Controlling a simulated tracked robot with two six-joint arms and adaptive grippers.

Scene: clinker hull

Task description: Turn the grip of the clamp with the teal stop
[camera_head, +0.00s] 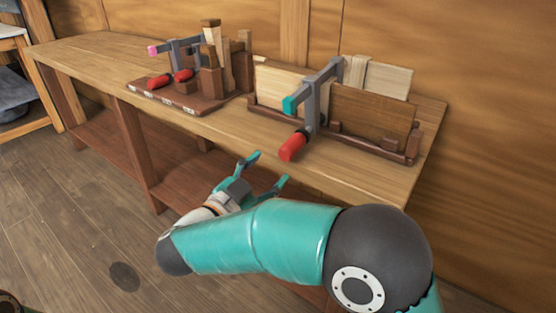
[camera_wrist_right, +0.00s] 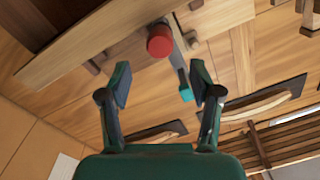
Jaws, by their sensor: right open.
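The clamp (camera_head: 312,103) with the teal stop (camera_head: 290,106) sits at the right of the bench, its grey bar across upright boards in a rack. Its red grip (camera_head: 293,146) hangs out toward the bench's front edge. My right gripper (camera_head: 268,170) is open and empty, in front of the bench edge, below and left of the red grip and apart from it. In the right wrist view the red grip (camera_wrist_right: 160,42) shows end-on beyond the open fingers (camera_wrist_right: 161,83), with the teal stop (camera_wrist_right: 185,92) near the right finger. My left gripper is not in view.
The bench top (camera_head: 85,55) is bare at the far left. A lower shelf (camera_head: 190,170) runs beneath.

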